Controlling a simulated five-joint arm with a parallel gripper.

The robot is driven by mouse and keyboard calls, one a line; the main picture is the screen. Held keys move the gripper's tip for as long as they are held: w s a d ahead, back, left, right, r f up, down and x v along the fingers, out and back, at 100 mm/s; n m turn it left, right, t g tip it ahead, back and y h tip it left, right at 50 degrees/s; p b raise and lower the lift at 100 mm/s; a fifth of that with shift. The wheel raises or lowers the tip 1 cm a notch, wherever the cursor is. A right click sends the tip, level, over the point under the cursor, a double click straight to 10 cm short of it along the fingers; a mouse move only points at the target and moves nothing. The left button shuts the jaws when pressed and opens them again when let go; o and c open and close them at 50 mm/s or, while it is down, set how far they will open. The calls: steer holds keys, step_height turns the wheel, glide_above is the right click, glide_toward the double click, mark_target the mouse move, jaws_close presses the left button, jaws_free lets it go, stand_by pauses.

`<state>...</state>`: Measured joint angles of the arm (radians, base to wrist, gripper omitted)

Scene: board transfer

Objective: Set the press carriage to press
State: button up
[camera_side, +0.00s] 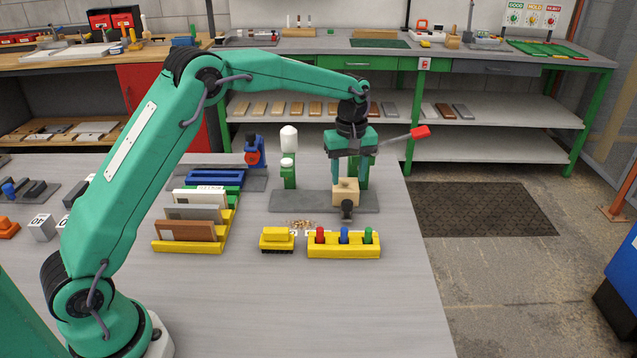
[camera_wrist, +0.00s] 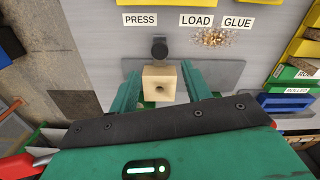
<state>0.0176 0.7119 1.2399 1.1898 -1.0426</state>
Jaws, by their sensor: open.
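The press carriage is a pale wooden block (camera_side: 345,191) with a dark round hole in its top, on a grey base plate (camera_side: 300,201). A dark knob (camera_side: 347,210) sticks out from its front. My gripper (camera_side: 349,184) is open, pointing down over the block. In the wrist view its fingers (camera_wrist: 160,72) stand on both sides of the block; whether they touch it is unclear.
A lever with a red handle (camera_side: 420,132) juts right behind my gripper. A yellow holder with coloured pegs (camera_side: 343,250) and a yellow brush (camera_side: 277,239) are in front. The table's right edge is close; its front is clear.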

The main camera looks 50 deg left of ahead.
mark_target(348, 202)
steer(key=shift+f, duration=0.15)
steer(key=shift+f, duration=3.75)
jaws_close()
